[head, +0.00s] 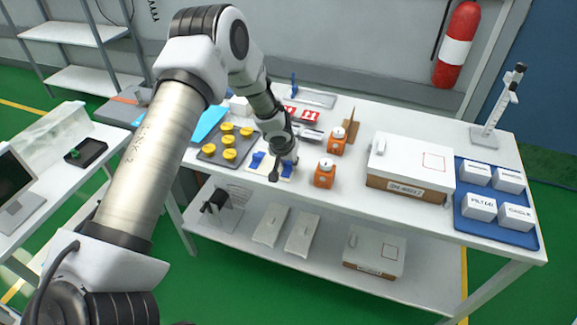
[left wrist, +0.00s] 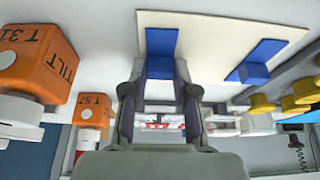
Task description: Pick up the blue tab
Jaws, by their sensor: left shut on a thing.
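Two blue tabs stand on a cream board (left wrist: 205,28), which also shows in the head view. My left gripper (head: 279,170) is over the board. In the left wrist view its fingers (left wrist: 160,70) are shut on one blue tab (left wrist: 161,48), one finger on each side. This tab (head: 287,169) is partly hidden by the gripper in the head view. It still appears against the board; I cannot tell whether it touches. The other blue tab (left wrist: 258,60) stands apart, and shows left of the gripper in the head view (head: 257,160). My right gripper is not in view.
Orange blocks (head: 325,173) stand close right of the gripper. A grey tray with several yellow knobs (head: 228,154) lies to its left. A white-topped box (head: 410,165) and a blue tray (head: 463,214) of small white boxes are farther right. The front table edge is close.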

